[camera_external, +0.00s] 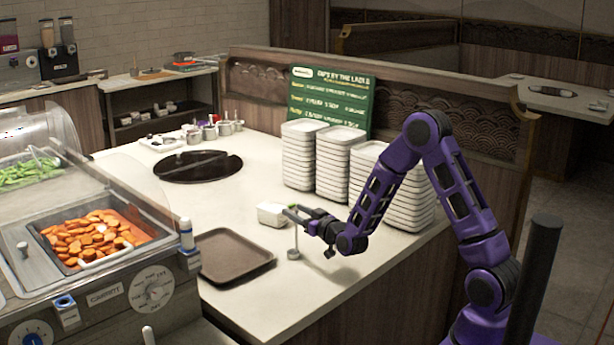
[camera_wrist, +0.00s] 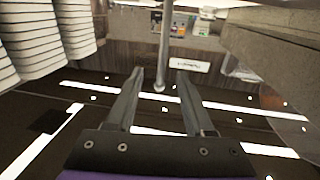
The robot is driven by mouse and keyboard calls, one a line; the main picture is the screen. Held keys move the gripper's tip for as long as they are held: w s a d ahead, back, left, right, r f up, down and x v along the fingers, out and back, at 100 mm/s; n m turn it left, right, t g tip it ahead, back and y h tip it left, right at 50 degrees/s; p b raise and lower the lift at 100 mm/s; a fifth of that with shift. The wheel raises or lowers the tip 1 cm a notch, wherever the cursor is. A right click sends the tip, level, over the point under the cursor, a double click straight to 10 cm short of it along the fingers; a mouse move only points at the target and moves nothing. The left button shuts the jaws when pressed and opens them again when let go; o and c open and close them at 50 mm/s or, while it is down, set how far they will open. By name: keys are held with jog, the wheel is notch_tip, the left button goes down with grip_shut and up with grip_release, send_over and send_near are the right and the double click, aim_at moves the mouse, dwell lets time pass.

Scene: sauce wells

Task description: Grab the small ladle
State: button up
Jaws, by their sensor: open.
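The small ladle (camera_external: 294,243) stands upright on the counter in the external view, its thin handle up and its round bowl at the bottom. My gripper (camera_external: 296,213) reaches in from the right at the upper end of the handle. In the wrist view the handle (camera_wrist: 165,42) runs down from the top edge and ends in a small rounded tip. That tip shows between the two spread fingers of my gripper (camera_wrist: 160,72). The fingers are open, with a gap on each side of the handle. Whether they touch it cannot be told.
A brown tray (camera_external: 237,276) lies left of the ladle. A small white tub (camera_external: 271,220) sits behind my gripper. Tall stacks of white plates (camera_external: 340,165) stand by the green sign (camera_external: 335,95). The sneeze-guarded food bar (camera_external: 150,290) is at left. Counter in front is clear.

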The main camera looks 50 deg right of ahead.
grip_shut()
dwell(1.4)
